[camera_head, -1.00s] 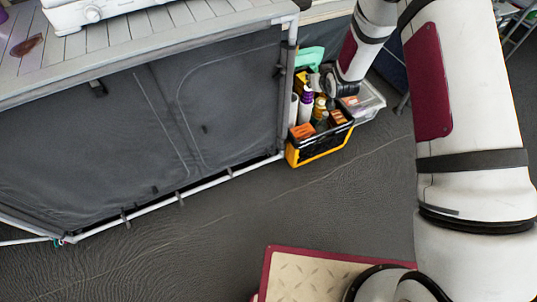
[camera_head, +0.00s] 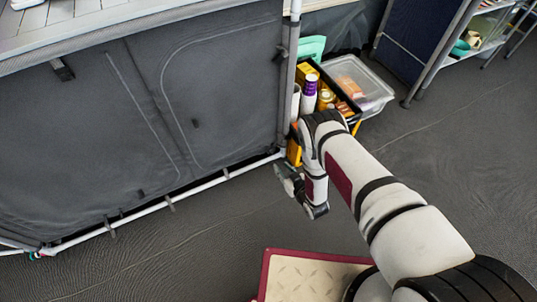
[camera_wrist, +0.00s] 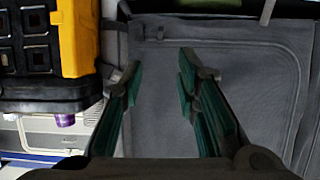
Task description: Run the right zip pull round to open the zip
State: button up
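The grey fabric front of the kitchen unit (camera_head: 225,95) has an arched zip line on its right panel (camera_head: 185,45). The same fabric and a curved seam show in the wrist view (camera_wrist: 240,85). My gripper (camera_head: 291,188) is low, near the unit's lower right corner. In the wrist view my gripper (camera_wrist: 160,72) is open, with its two green-padded fingers apart and nothing visible between them, facing the fabric. The right zip pull cannot be made out clearly.
A yellow and black crate of bottles and boxes (camera_wrist: 72,40) stands beside the unit's right post, partly behind my arm. A clear plastic bin (camera_head: 372,92) is behind it. A red-edged board (camera_head: 310,280) lies in front. The floor between is clear.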

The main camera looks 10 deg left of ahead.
aim_at(267, 151)
jog(key=b+x, duration=0.6)
jog(key=x, duration=0.7)
jog(key=shift+w+a+f+b, duration=0.15)
jog(key=shift+w+a+b, duration=0.05)
jog(key=shift+a+b, duration=0.1)
grip_shut()
